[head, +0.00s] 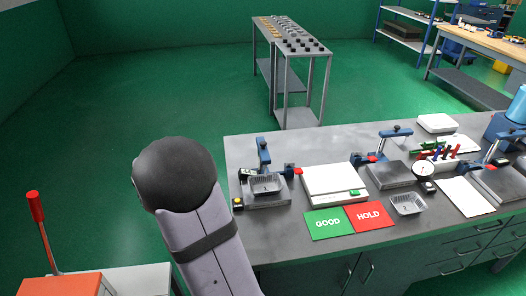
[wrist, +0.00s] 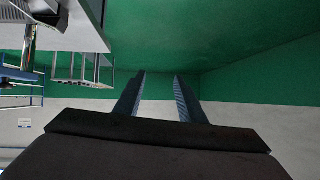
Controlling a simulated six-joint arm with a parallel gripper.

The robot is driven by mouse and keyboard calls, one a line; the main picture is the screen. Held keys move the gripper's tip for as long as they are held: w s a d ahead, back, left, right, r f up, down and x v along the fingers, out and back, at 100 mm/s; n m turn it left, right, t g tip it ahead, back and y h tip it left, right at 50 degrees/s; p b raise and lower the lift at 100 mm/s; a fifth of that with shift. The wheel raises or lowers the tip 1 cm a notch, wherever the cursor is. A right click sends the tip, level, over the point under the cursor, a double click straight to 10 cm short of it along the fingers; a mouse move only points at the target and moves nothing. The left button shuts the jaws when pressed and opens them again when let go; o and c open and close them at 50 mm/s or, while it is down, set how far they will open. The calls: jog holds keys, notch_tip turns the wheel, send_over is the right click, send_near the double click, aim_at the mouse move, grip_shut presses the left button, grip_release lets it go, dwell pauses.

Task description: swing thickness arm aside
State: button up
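My gripper (wrist: 162,76) shows in the wrist view with its two dark fingers apart and nothing between them. It points at the green floor and pale wall, away from the bench top. In the head view the gripper is not visible; only my arm link and its dark round joint show. Three blue-armed fixtures stand on the bench: a left one (head: 263,153) over a foil tray (head: 267,185), a middle one (head: 394,133) above a grey plate, and a right one (head: 494,146) at the edge. I cannot tell which bears the thickness arm.
A white scale (head: 334,184) sits between the left and middle fixtures. A green GOOD card (head: 327,231), a red HOLD card (head: 370,222) and another foil tray (head: 408,205) lie along the front. A dial gauge (head: 423,170) stands right of the middle plate. A red lever (head: 38,218) rises at lower left.

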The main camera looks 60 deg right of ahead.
jog(key=s+d+m+g+h+b, duration=0.1)
jog(key=s+d+m+h, duration=0.15)
jog(key=d, duration=0.35)
jog(key=s+d+m+g+h+b, duration=0.1)
jog(key=d+h, duration=0.2)
jog(key=d, duration=0.4)
jog(key=m+g+h+b, duration=0.2)
jog(key=m+g+h, duration=0.4)
jog(key=g, duration=0.2)
send_near(261, 144)
jog(key=d, duration=0.5)
jog(key=shift+y, duration=0.25)
jog(key=shift+s+d+r+p, duration=0.1)
jog(key=shift+d+p, duration=0.55)
jog(key=shift+d, duration=0.9)
jog(key=shift+s+d+r+p, duration=0.1)
jog(key=shift+d+p, duration=0.5)
jog(key=shift+d, duration=0.95)
jog(key=shift+w, duration=0.1)
grip_shut()
